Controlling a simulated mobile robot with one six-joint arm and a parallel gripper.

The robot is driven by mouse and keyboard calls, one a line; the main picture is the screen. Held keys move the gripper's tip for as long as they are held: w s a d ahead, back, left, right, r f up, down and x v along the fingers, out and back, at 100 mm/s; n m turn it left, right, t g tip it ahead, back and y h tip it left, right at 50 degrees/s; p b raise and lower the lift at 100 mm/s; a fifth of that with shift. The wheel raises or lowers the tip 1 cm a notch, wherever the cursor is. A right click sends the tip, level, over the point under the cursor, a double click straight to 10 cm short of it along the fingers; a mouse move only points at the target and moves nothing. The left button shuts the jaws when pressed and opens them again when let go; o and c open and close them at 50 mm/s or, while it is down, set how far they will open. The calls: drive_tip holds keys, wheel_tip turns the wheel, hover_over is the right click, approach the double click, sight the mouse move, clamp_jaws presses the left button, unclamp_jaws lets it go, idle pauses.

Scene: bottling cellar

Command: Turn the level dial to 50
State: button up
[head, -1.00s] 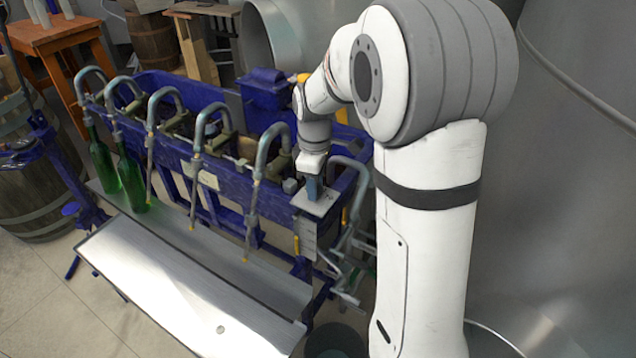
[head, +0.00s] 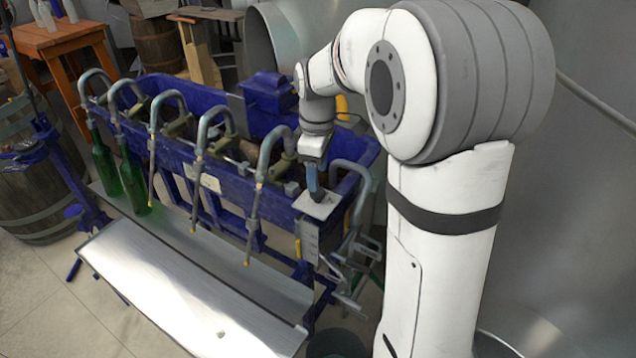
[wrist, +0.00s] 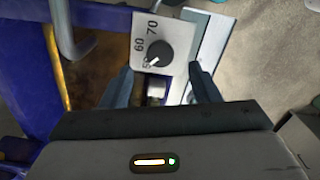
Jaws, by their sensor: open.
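The level dial (wrist: 159,52) is a round black knob on a pale plate (wrist: 140,22) marked 50, 60 and 70, in the wrist view. A white mark on the knob points down-left, towards the 50, which is partly covered by the knob. My gripper (wrist: 161,69) is open, with one finger on either side just below the dial in the picture; nothing is held between them. In the head view my gripper (head: 314,180) is over the same plate (head: 318,206) at the blue machine's right end. The knob cannot be made out there.
The blue bottling machine (head: 220,184) has several curved grey filler tubes along its front. Green bottles (head: 132,184) stand at its left end. A metal shelf (head: 190,295) slopes in front. A large steel tank (head: 570,200) is on the right.

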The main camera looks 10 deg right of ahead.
sight(318, 191)
drive_tip(key=shift+r, duration=1.4)
drive_tip(key=shift+c, duration=0.2)
drive_tip(key=m, duration=0.3)
drive_tip(key=shift+w+d+f+m+g, duration=0.15)
drive_tip(key=shift+w+d+m+g, duration=0.15)
drive_tip(key=shift+m, duration=0.1)
wheel_tip(318, 191, down, 8)
drive_tip(key=m+g+y, duration=0.1)
drive_tip(key=m, duration=0.4)
drive_tip(key=m+g+y, duration=0.1)
drive_tip(key=m, duration=0.4)
drive_tip(key=m+g, duration=0.1)
drive_tip(key=m, duration=0.5)
drive_tip(key=shift+r+y, duration=0.25)
drive_tip(key=shift+y, duration=0.15)
drive_tip(key=shift+c, duration=0.3)
